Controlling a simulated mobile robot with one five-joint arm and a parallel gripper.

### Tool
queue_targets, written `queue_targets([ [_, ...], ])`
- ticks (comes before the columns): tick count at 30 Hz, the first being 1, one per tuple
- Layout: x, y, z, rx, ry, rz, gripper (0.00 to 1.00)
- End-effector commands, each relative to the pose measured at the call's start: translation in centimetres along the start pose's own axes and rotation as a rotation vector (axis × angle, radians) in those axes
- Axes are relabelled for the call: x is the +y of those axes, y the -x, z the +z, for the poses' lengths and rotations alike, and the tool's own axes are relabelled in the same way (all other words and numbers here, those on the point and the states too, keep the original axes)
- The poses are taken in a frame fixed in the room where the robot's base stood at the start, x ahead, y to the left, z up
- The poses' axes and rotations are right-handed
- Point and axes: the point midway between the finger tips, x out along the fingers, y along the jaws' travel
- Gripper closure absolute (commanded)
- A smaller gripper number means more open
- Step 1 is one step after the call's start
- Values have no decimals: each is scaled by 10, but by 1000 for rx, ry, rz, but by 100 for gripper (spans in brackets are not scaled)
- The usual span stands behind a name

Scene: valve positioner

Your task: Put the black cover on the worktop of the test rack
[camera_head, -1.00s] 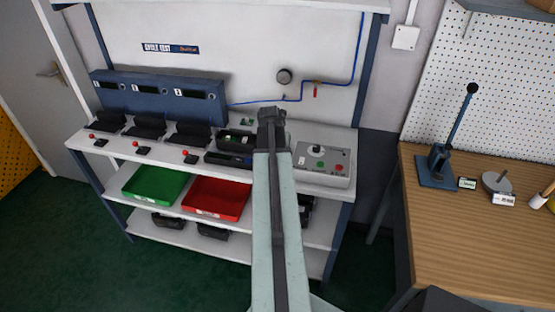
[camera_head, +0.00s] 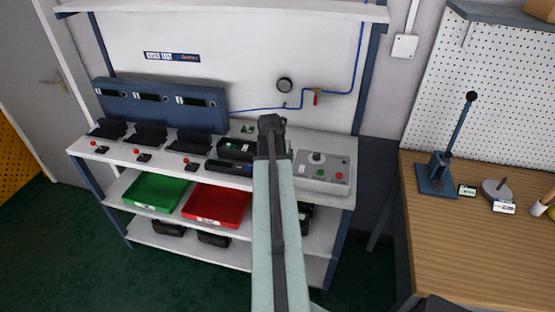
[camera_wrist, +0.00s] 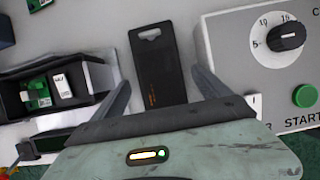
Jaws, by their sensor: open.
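The black cover (camera_wrist: 158,62) is a flat dark plate with a slot near its far end and small orange marks. In the wrist view it appears to lie flat on the light worktop (camera_wrist: 105,20) of the test rack. My gripper (camera_wrist: 163,82) is open, with one finger on each side of the cover and gaps between. The near end of the cover is hidden by my gripper body. In the head view my gripper (camera_head: 272,124) is over the worktop (camera_head: 228,178), and I cannot make out the cover behind it.
A control box (camera_head: 325,172) with a dial and green START button (camera_wrist: 305,96) stands close on the right. An open black housing (camera_wrist: 60,92) with green boards is on the left. Green (camera_head: 155,191) and red (camera_head: 217,206) trays sit on the shelf below. A wooden bench (camera_head: 480,250) is at right.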

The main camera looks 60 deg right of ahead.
Motion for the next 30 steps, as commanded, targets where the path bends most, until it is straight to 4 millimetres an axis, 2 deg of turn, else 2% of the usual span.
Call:
queue_targets([
  [1, 0, 16, 2, 0, 0, 0, 13],
  [9, -1, 80, 3, 0, 1, 0, 13],
  [13, -1, 104, 3, 0, 0, -1, 13],
  [17, -1, 113, 1, 0, -1, -1, 13],
  [26, -1, 110, 0, 0, -2, -1, 13],
  [28, 7, 111, -4, 5, -22, 4, 13],
  [30, 32, 115, -16, 21, -93, 18, 13],
])
